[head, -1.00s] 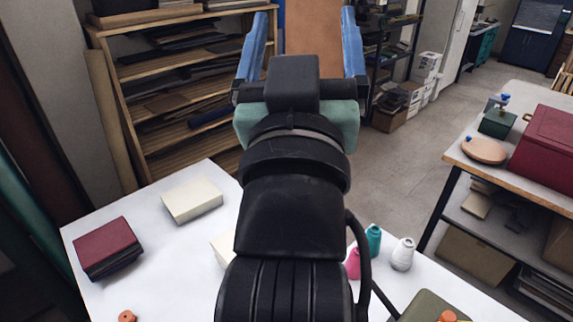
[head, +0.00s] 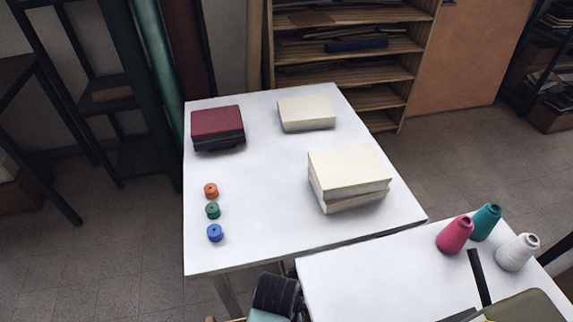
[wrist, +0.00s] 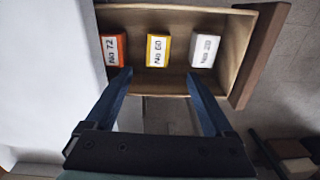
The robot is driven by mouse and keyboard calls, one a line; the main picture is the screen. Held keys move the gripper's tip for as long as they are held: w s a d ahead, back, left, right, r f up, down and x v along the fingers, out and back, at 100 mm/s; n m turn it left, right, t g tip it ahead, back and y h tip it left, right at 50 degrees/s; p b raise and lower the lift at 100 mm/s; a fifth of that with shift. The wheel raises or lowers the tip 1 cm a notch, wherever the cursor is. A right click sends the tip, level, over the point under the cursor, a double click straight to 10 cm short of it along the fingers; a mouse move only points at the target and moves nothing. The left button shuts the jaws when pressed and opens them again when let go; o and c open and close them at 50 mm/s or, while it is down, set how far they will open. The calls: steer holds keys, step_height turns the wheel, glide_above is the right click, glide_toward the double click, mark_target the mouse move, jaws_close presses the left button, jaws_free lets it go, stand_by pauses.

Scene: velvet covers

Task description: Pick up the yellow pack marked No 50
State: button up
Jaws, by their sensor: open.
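A yellow pack (wrist: 158,50) with a white label lies in an open wooden drawer (wrist: 215,89) in the wrist view. Its label looks like No 60 or No 50; the small print is blurred. An orange pack (wrist: 114,49) marked like No 72 lies to its left, and a white pack (wrist: 205,51) with a blurred number to its right. My gripper (wrist: 159,73) is open and empty, its blue fingers pointing at the drawer with the yellow pack between their lines. The packs and the drawer do not show in the head view.
White tables (head: 262,190) carry cream boxes (head: 350,168), a dark red box (head: 217,124), small spools (head: 212,210) and thread cones (head: 455,235). In the wrist view, a white surface (wrist: 45,80) borders the drawer at left, its brown front (wrist: 262,55) at right.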

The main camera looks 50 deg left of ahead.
step_height(320, 180, down, 6)
steer(key=shift+b, duration=0.4)
steer(key=f, duration=0.5)
steer(key=shift+d+f+b, duration=0.1)
steer(key=shift+d+b, duration=0.25)
jaws_close()
